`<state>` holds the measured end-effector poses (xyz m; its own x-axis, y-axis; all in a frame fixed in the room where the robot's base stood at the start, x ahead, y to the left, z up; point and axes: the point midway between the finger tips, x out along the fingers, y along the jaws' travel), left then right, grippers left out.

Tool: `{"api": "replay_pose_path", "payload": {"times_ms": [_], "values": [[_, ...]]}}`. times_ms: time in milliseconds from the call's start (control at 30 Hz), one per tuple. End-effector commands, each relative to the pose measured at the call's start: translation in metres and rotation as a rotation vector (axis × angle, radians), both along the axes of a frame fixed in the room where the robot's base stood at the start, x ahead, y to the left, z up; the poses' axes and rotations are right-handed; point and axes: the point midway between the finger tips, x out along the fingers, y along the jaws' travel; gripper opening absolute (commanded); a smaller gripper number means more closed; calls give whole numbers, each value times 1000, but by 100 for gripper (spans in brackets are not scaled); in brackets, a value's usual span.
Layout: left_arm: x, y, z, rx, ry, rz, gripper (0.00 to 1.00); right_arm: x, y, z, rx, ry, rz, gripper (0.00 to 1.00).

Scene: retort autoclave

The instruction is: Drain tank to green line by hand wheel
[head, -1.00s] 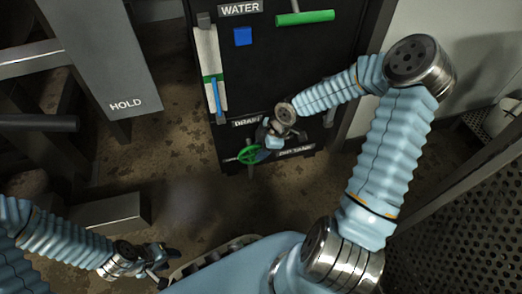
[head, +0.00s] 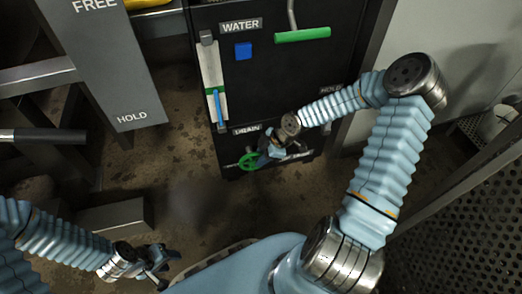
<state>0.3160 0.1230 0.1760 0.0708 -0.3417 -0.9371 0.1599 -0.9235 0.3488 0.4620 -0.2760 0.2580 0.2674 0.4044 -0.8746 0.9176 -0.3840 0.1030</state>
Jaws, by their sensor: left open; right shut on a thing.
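The green hand wheel (head: 248,162) sits low on the black panel (head: 282,78), under the DRAIN label (head: 247,130). My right gripper (head: 262,158) is shut on the wheel's right side; its fingers and wrist hide part of the wheel. The tank gauge (head: 212,80) is a pale vertical strip with a green band and a blue column whose top reaches about the green band. My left gripper (head: 170,268) is open and empty at the lower left, far from the panel.
A grey post marked FREE and HOLD (head: 115,70) stands at left. A grey block (head: 115,215) is on the floor. A perforated dark panel (head: 470,220) is at right.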

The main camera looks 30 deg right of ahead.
Motion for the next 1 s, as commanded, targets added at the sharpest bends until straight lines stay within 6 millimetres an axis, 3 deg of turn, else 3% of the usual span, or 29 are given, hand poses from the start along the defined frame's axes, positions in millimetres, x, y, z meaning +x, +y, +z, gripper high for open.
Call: {"api": "replay_pose_path", "payload": {"times_ms": [33,100,267,567,1000], "values": [[0,0,21,1,0,0,44,4,-4,10,32,-14,-16,0],[1,2,33,5,-4,3,44,3,-6,8,83,-26,-20,0],[1,4,46,10,-8,7,44,3,-9,-3,208,-60,-24,0],[1,3,21,7,-5,4,44,4,-12,-19,418,-117,-20,0],[0,0,-2,0,1,0,44,4,-12,-21,566,-151,-16,0]]}}
